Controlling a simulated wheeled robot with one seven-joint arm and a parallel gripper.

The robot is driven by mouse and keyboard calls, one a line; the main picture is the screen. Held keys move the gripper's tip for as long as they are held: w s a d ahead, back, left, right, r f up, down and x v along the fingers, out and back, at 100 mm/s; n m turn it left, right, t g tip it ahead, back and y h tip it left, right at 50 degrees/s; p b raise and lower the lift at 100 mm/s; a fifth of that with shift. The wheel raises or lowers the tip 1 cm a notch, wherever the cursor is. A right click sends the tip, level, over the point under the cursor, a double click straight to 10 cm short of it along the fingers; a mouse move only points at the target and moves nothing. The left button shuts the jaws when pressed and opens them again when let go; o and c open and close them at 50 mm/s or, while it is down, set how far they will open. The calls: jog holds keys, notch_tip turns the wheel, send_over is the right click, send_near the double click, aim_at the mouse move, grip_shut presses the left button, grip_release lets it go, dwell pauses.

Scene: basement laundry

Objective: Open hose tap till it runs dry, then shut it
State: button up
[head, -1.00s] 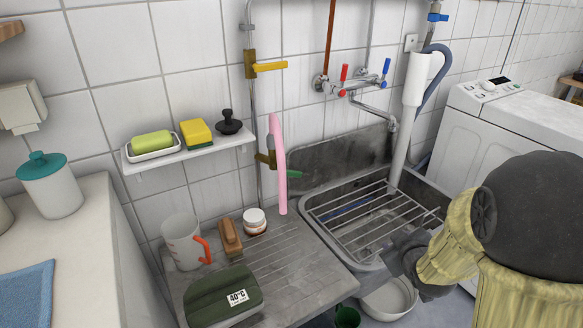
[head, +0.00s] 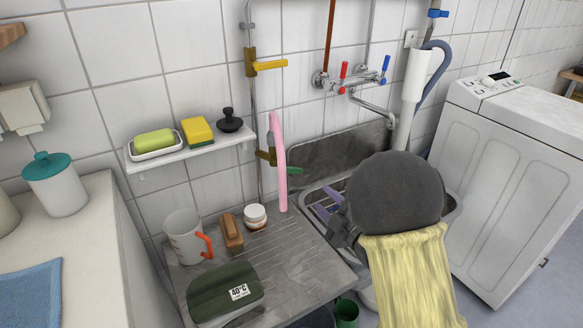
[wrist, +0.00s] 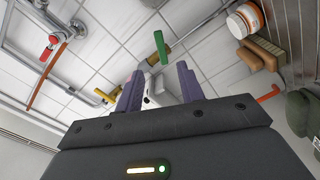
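The hose tap is a brass tap (head: 266,157) low on the wall pipe, with a green lever (head: 294,170) pointing right. A pink hose (head: 279,165) hangs at it, its lower end by the drainboard. In the wrist view the green lever (wrist: 160,47) shows beyond the fingertips, apart from them. My gripper (head: 328,204) is over the sink's left side, right of the hose and below the lever. In the wrist view the two purple fingers of my gripper (wrist: 158,86) are apart with nothing gripped. Whether water runs from the hose cannot be told.
A yellow-lever valve (head: 269,65) sits higher on the same pipe. A mixer with red and blue handles (head: 350,82) is above the sink (head: 330,160), which my arm partly hides. A soap shelf (head: 165,158) is left of the hose. A mug (head: 184,238), brush and jar stand on the drainboard (head: 310,260).

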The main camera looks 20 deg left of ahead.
aim_at(296, 172)
jog(key=b+x, duration=0.1)
jog(key=x, duration=1.6)
jog(key=shift+w+b, duration=0.25)
jog(key=shift+b, duration=0.1)
grip_shut()
